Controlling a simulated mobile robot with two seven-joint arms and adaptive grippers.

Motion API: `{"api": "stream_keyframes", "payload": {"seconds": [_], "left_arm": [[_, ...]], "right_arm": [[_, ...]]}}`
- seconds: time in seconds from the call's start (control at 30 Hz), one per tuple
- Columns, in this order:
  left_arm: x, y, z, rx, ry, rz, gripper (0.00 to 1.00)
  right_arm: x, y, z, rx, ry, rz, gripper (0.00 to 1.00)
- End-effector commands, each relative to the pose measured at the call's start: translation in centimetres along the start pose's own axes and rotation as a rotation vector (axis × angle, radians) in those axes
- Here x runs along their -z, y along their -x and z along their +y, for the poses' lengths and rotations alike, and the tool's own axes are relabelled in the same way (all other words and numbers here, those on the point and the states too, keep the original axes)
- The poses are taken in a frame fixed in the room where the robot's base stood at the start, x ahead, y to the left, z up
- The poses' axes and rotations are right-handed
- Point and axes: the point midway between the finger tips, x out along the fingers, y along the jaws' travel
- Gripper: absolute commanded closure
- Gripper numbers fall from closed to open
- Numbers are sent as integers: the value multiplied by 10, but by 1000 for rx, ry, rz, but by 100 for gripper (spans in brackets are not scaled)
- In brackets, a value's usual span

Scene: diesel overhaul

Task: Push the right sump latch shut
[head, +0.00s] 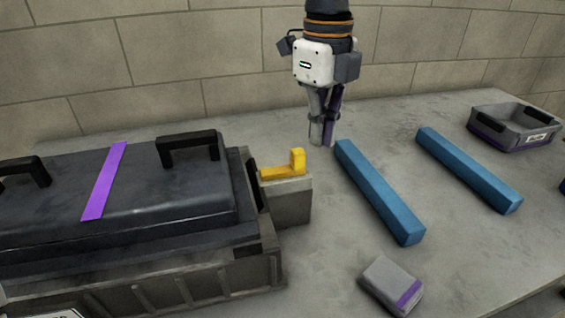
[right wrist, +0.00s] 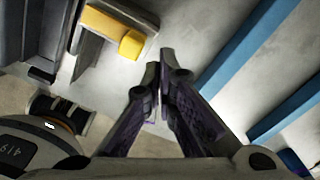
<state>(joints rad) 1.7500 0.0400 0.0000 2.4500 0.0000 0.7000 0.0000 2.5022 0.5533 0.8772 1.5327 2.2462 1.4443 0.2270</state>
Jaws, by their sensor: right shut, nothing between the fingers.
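The yellow sump latch (head: 284,168) sits on a grey block (head: 290,203) at the right end of the dark engine cover (head: 190,195). It has a flat bar and an upright tab at its right end. My right gripper (head: 320,144) is shut and empty, pointing down behind and to the right of the latch, apart from it. In the right wrist view the closed fingertips (right wrist: 160,62) are to the right of the latch (right wrist: 121,34), with a gap between. My left gripper does not show.
Two blue bars (head: 380,190) (head: 468,170) lie on the grey bench right of the latch. A small grey box with a purple stripe (head: 390,285) is at the front. A grey tray (head: 515,127) stands at the far right. A brick wall rises behind the bench.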

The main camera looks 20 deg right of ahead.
Motion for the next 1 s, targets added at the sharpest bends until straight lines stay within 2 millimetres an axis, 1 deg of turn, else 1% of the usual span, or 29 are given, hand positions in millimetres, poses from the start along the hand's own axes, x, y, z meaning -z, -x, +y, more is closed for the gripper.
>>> {"api": "stream_keyframes", "payload": {"seconds": [1.0], "left_arm": [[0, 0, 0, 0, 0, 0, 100]], "right_arm": [[0, -31, 0, 1, 0, 1, 100]]}}
